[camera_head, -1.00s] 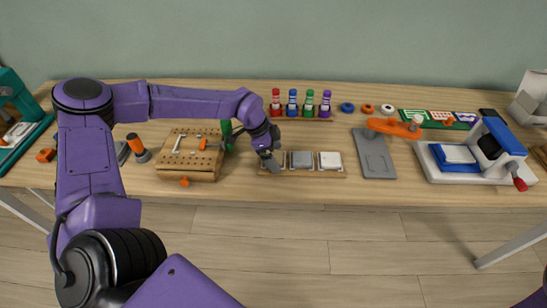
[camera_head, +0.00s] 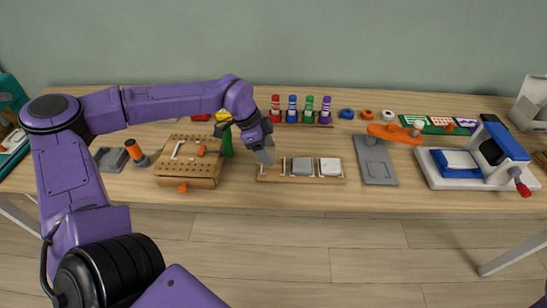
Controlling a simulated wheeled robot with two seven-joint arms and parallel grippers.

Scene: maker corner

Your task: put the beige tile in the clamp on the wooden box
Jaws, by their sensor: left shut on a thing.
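My left gripper (camera_head: 265,155) is just above the left slot of a wooden tile rack (camera_head: 314,180). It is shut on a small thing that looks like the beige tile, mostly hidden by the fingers. The rack's left slot looks bare; a grey tile (camera_head: 302,166) and a white tile (camera_head: 330,167) lie in the other two. The wooden box (camera_head: 202,183) with rows of holes stands to the left of the gripper. An orange piece (camera_head: 183,187) is at its front; a green upright part (camera_head: 227,143) is at its right edge. I cannot tell which part is the clamp. My right gripper is not in view.
Several coloured bottles (camera_head: 292,108) stand in a rack behind the tiles. A grey plate (camera_head: 376,165) with an orange arm (camera_head: 394,133) above it and a white-and-blue machine (camera_head: 470,170) are to the right. An orange-and-black tool (camera_head: 135,152) stands left of the box.

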